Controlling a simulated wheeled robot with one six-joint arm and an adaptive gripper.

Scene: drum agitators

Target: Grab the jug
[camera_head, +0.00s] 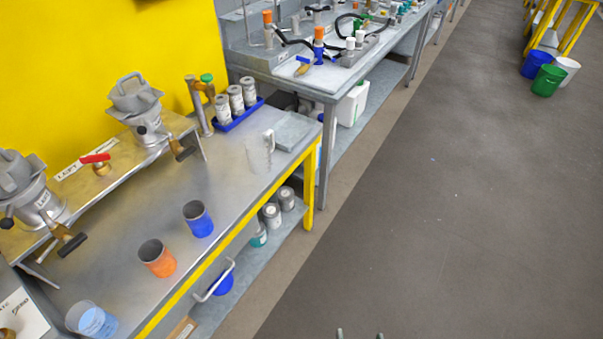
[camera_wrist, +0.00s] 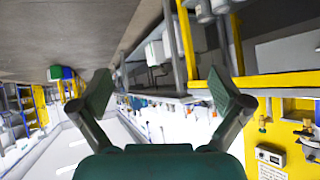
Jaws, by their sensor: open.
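A clear jug with a handle (camera_head: 260,152) stands upright on the metal bench, near its far right end in the head view. It is beside a grey square plate and apart from the cups. I cannot make out the jug in the wrist view. My gripper (camera_wrist: 163,92) is open and empty in the wrist view, its two dark green fingers spread wide. In the head view only its fingertips (camera_head: 359,335) show at the bottom edge, over the floor and well away from the jug.
The bench (camera_head: 130,225) also bears a blue cup (camera_head: 198,220), an orange cup (camera_head: 157,258), a clear beaker with blue liquid (camera_head: 92,320), and a blue tray of cans (camera_head: 240,116). Grey drum agitators (camera_head: 138,108) stand behind. The floor (camera_head: 430,220) to the right is clear.

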